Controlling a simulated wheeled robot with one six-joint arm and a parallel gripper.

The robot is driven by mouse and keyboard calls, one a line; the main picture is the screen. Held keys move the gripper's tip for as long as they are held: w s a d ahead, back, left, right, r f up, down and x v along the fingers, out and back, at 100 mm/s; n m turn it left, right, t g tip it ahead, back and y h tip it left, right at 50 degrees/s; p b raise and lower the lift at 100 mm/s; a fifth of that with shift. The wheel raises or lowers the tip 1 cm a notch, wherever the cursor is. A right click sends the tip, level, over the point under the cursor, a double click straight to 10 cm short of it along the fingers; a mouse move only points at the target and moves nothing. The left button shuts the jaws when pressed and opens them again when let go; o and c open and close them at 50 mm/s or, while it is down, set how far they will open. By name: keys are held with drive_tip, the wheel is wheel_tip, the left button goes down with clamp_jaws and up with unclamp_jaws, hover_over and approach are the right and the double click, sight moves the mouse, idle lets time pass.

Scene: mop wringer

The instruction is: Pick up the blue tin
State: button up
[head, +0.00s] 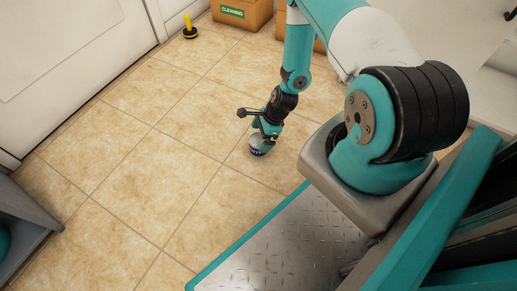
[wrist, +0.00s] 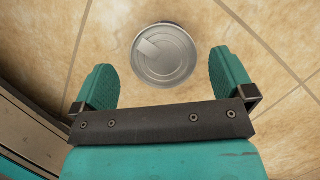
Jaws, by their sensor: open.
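The blue tin (head: 258,147) stands on the tiled floor in the head view, mostly hidden behind my gripper (head: 262,138). In the wrist view the tin (wrist: 163,55) shows its round grey metal lid with a pull tab from above. My gripper (wrist: 160,85) is open in the wrist view, with one teal finger on each side. The tin's lid lies between and a little beyond the fingertips, with a gap on both sides. The wrist view does not show clearly how high the fingers are above the tin.
Cardboard boxes (head: 240,13), one labelled CLEANING, stand at the back. A yellow-handled plunger-like item (head: 189,29) stands near the white door (head: 70,60). A grey shelf unit (head: 28,225) is at the lower left. The floor around the tin is clear.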

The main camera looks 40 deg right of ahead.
sight(259, 140)
drive_tip(key=b+x, duration=0.1)
drive_tip(key=x, duration=0.1)
drive_tip(key=b+x, duration=0.1)
drive_tip(key=b, duration=0.1)
drive_tip(key=b+x, duration=0.1)
drive_tip(key=x, duration=0.1)
drive_tip(key=shift+d+f+b, duration=0.25)
drive_tip(key=shift+f+b, duration=0.15)
drive_tip(key=shift+f, duration=0.05)
drive_tip(key=shift+r, duration=0.1)
drive_tip(key=shift+c, duration=0.2)
drive_tip(key=c, duration=1)
